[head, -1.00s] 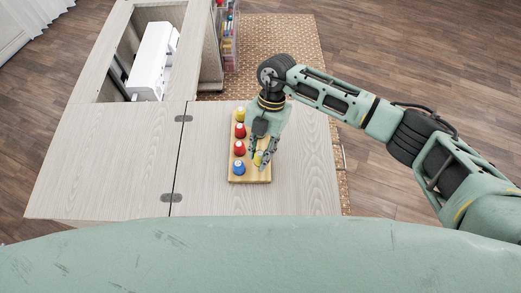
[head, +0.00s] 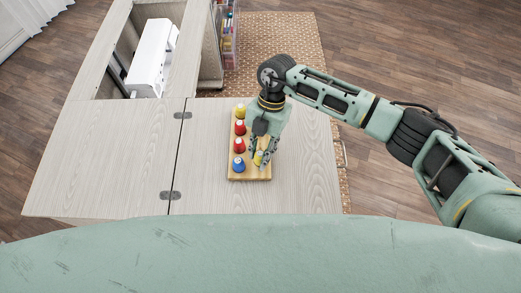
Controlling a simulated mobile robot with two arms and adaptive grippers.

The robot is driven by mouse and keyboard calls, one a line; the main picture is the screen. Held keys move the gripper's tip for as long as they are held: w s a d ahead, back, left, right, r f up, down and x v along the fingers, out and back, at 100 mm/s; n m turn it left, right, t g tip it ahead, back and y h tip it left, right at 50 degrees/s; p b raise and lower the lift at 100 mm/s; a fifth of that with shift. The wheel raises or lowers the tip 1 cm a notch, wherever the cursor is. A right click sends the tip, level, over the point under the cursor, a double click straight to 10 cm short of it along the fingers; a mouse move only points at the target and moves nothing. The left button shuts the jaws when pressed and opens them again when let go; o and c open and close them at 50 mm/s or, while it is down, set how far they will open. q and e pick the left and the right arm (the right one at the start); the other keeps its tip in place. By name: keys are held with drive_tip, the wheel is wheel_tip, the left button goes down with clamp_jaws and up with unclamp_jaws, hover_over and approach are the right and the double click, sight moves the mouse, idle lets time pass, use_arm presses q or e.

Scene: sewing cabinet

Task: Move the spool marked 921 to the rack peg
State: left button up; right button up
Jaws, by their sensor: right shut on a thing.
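A wooden rack (head: 249,178) lies on the cabinet top. Its left row holds a yellow spool (head: 240,111), two red spools (head: 240,128) and a blue spool (head: 239,165). My right gripper (head: 259,159) points down over the rack's right side, beside the blue spool. It is shut on a yellow spool (head: 258,158) at the rack's near right. I cannot tell whether this spool touches the rack. The markings are too small to read, so I cannot tell which spool is 921. The arm hides part of the rack's right side. My left gripper is not in view.
The pale wooden cabinet top (head: 110,160) is clear left of the rack, with dark hinges (head: 170,195) along its seam. A white sewing machine (head: 152,58) stands in the opening at the back left. A clear bin of coloured items (head: 228,35) stands behind.

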drive_tip(key=shift+f+b, duration=0.95)
drive_tip(key=shift+f, duration=0.45)
drive_tip(key=o, duration=0.9)
drive_tip(key=shift+r, duration=0.1)
drive_tip(key=v, duration=1.1)
drive_tip(key=shift+w+d+r, duration=0.1)
drive_tip(key=shift+w+r, duration=0.15)
drive_tip(key=shift+r, duration=0.1)
